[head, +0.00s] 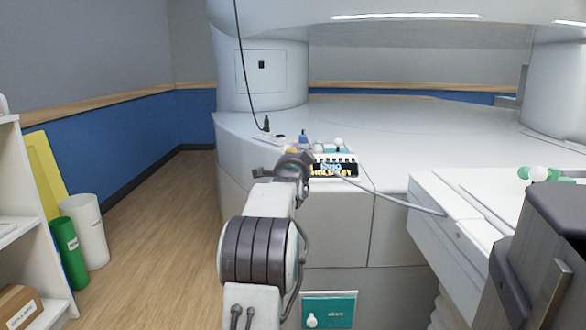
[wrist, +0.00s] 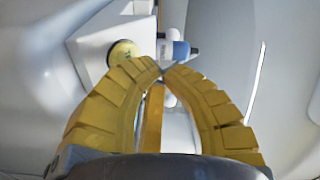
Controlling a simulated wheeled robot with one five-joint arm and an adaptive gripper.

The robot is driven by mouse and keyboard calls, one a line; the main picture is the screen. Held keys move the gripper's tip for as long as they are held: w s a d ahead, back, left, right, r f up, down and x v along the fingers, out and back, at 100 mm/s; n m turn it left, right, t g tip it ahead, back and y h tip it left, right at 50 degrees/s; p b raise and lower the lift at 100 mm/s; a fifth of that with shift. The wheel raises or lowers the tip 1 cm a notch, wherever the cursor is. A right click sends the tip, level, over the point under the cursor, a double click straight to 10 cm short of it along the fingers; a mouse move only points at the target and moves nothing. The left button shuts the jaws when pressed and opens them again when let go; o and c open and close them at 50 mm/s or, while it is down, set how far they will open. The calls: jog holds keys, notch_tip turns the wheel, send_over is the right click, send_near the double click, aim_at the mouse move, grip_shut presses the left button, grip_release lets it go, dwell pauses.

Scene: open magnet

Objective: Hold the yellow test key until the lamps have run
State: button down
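My gripper (wrist: 162,69) has its two yellow fingers bowed, with the tips together and nothing visible between the tips. A round yellow key (wrist: 123,52) with a dark rim shows just left of the fingertips in the wrist view. The left finger partly overlaps its edge, and I cannot tell whether they touch or whether the key is pressed. In the head view my arm reaches to the control panel and its end hides much of it. A black display (head: 335,168) with yellow and blue text is there; the text seems to include "HOLD". I cannot make out lamp states.
A blue-and-white knob (wrist: 180,49) is right beside the fingertips. A white ball-topped control (head: 338,142) stands behind the display. A cable (head: 390,198) runs right toward the white patient table (head: 450,215). The floor (head: 165,220) at left is clear.

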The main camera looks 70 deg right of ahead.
jog(key=shift+w+d+f, duration=0.2)
jog(key=shift+d+f, duration=0.45)
jog(key=shift+f, duration=0.15)
dwell(3.9)
jog(key=shift+a+r, duration=0.1)
jog(key=shift+r, duration=0.05)
dwell(2.6)
jog(key=shift+s+a+r+b, duration=0.2)
jog(key=shift+a+r+b, duration=0.1)
jog(key=shift+a+r, duration=0.2)
